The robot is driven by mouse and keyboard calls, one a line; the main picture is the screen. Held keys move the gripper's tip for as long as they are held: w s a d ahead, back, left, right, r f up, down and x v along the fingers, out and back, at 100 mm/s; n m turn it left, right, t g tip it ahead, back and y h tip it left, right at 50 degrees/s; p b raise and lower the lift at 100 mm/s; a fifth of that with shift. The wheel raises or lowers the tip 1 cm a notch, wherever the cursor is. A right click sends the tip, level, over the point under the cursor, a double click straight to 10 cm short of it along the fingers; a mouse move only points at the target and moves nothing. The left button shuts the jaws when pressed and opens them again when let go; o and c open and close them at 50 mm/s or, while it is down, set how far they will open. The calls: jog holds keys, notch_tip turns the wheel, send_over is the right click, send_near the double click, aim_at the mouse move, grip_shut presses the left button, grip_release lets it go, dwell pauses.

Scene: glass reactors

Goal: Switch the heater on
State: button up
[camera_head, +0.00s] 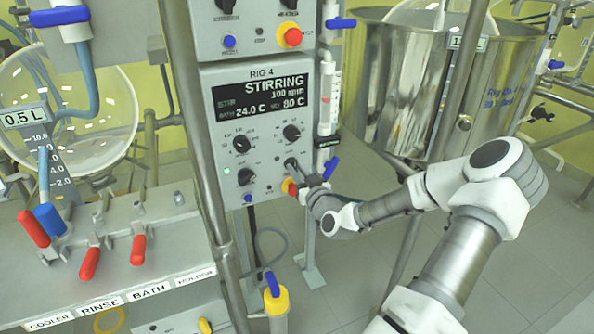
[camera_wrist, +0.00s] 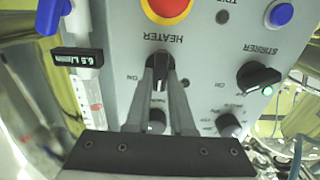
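The grey RIG 4 control panel (camera_head: 265,140) stands in the middle of the head view. Its display (camera_head: 262,92) reads STIRRING, 100 rpm, 24.0 C and a set value of 80 C. My gripper (camera_head: 293,166) is at the panel's lower right and covers the heater knob there. In the upside-down wrist view, the black heater knob (camera_wrist: 160,76) sits under the HEATER label. My gripper's two fingers (camera_wrist: 161,68) lie close along both sides of its handle, which stands upright in the picture. The black stirrer knob (camera_wrist: 257,77) is tilted, with a green lamp lit beside it.
A red and yellow emergency button (camera_wrist: 168,8) is close to the heater knob. A clear flow tube (camera_head: 329,95) with blue valves runs beside the panel. A metal post (camera_head: 200,130) stands left of it. A steel vessel (camera_head: 400,100) is behind my arm.

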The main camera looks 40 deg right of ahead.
grip_shut()
jog(key=shift+m, duration=0.3)
jog(key=shift+m+p, duration=0.6)
jog(key=shift+m, duration=0.4)
jog(key=m+p, duration=0.1)
jog(key=m, duration=0.2)
jog(key=shift+d+m, duration=0.15)
jog(key=shift+m, duration=0.15)
jog(key=m+p, duration=0.1)
jog(key=m, duration=0.4)
jog(key=shift+f+m+p, duration=0.15)
jog(key=shift+m+p, duration=0.15)
jog(key=shift+p, duration=0.1)
jog(key=o, duration=0.8)
grip_release()
jog(key=shift+c, duration=0.2)
jog(key=shift+d, duration=0.1)
